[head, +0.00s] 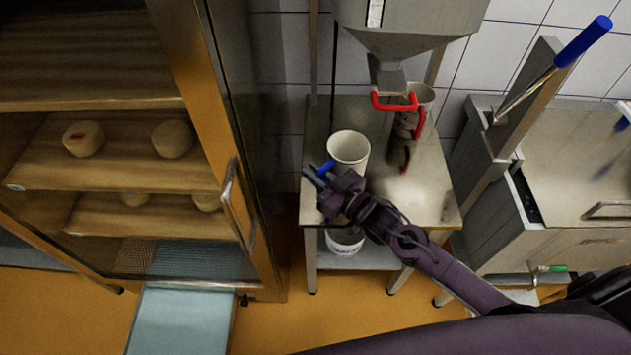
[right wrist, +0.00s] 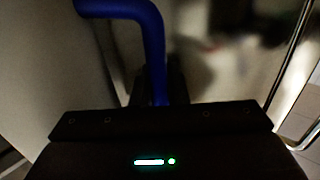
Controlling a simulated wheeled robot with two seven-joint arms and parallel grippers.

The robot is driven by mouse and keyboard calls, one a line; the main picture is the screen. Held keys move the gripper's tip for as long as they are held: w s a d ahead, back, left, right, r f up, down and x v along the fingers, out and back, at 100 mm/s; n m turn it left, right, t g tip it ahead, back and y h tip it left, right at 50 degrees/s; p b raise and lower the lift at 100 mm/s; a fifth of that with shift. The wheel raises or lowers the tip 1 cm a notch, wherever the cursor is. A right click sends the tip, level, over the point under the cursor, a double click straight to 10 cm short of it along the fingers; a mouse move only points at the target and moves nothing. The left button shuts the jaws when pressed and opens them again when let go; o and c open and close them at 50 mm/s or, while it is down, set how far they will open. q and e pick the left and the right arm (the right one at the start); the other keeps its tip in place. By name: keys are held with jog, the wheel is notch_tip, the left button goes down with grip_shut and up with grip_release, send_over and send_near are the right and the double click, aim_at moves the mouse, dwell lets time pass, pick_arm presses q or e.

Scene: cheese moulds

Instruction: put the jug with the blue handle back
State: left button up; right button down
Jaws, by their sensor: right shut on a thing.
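The jug with the blue handle (head: 348,146) is a pale, open-topped jug at the left part of the small metal table, below and left of the hopper. Its blue handle shows at its lower left in the head view, and large in the right wrist view (right wrist: 150,40). My right gripper (head: 322,177) is shut on the blue handle, at the near left of the jug. Whether the jug's base touches the table is hidden by the gripper and arm. My left gripper is not in view.
The metal table (head: 432,190) also bears a jug with a red handle (head: 408,122) under the hopper (head: 410,25). A white bucket (head: 345,243) stands on the lower shelf. A wooden cabinet (head: 110,95) with several cheeses is at left. A steel vat (head: 560,180) is at right.

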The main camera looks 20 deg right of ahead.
notch_tip(320, 180, down, 4)
jog(key=shift+f, duration=0.1)
dwell(0.4)
jog(key=shift+f, duration=0.15)
jog(key=c, duration=1.4)
grip_release()
jog(key=shift+c, duration=0.2)
